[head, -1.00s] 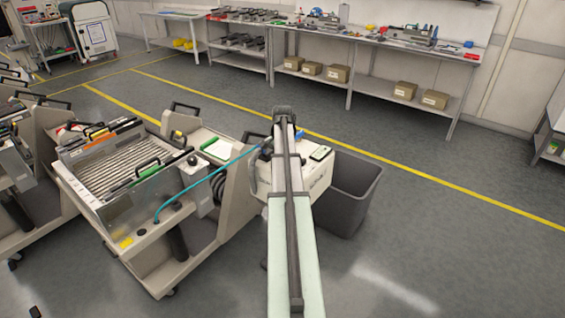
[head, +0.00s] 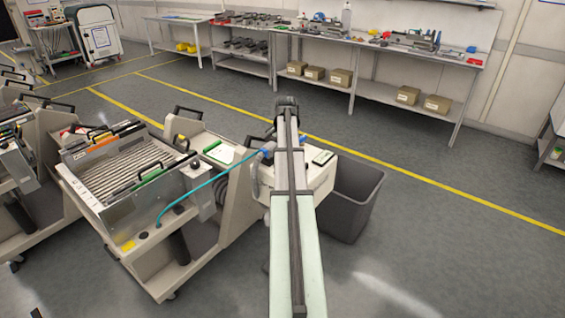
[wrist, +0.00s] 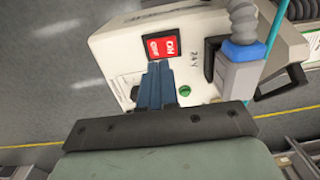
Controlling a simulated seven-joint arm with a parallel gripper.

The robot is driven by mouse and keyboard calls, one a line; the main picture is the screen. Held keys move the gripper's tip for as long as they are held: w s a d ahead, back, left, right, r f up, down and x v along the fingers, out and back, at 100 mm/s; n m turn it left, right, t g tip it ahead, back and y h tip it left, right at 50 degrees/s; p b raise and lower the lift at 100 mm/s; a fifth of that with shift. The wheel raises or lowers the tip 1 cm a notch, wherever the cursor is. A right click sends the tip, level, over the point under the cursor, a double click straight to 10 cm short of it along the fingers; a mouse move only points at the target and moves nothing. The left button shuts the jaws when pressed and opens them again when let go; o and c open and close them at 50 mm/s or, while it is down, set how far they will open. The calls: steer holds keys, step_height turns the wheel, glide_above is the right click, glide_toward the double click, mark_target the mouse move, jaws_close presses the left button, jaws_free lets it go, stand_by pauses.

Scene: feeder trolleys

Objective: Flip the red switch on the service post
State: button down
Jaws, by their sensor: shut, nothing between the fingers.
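In the wrist view the red switch (wrist: 162,46) with white lettering sits in a dark frame on the pale box of the service post (wrist: 110,50). My gripper (wrist: 161,66) shows there with its blue-grey fingers closed together and nothing between them. Its tips are at the lower edge of the switch in the picture; I cannot tell whether they touch it. In the head view the service post (head: 322,178) stands partly behind my arm, and the switch and my fingers are hidden.
A blue connector (wrist: 240,50) with a grey hose is close right of the switch. A green button (wrist: 184,90) is below it. A feeder trolley (head: 150,262) stands left of the post, joined by a teal cable (head: 200,190). A grey bin (head: 362,205) is behind right.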

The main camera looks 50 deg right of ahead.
step_height(320, 180, up, 9)
steer(key=s, duration=0.1)
steer(key=shift+s+f, duration=0.15)
steer(key=shift+s, duration=0.2)
stand_by(0.5)
steer(key=w+a+f+n+g+y, duration=0.1)
steer(key=w+a+f+n, duration=0.2)
steer(key=a+f, duration=1.1)
steer(key=w+a+f+n+g+y, duration=0.1)
steer(key=w+a+f+n, duration=0.2)
steer(key=a+f, duration=1.05)
steer(key=s+a+f+n+g, duration=0.1)
steer(key=s+a+f+n, duration=0.25)
steer(key=a+f, duration=0.5)
steer(key=s+a+f+n+g, duration=0.1)
steer(key=s+a+f+n, duration=0.1)
steer(key=s+a+f, duration=0.5)
steer(key=s+a+f+n+g, duration=0.1)
steer(key=s+a+f+n, duration=0.1)
steer(key=s+a+f, duration=0.2)
steer(key=s+a+f+n+g+h, duration=0.1)
steer(key=s+a+f+n, duration=0.1)
steer(key=s+a+f, duration=0.2)
steer(key=s+a+f+n+g+h, duration=0.1)
steer(key=s+a+f, duration=0.3)
steer(key=s+a, duration=0.5)
steer(key=s+n, duration=0.1)
steer(key=s, duration=0.4)
steer(key=shift+s, duration=0.2)
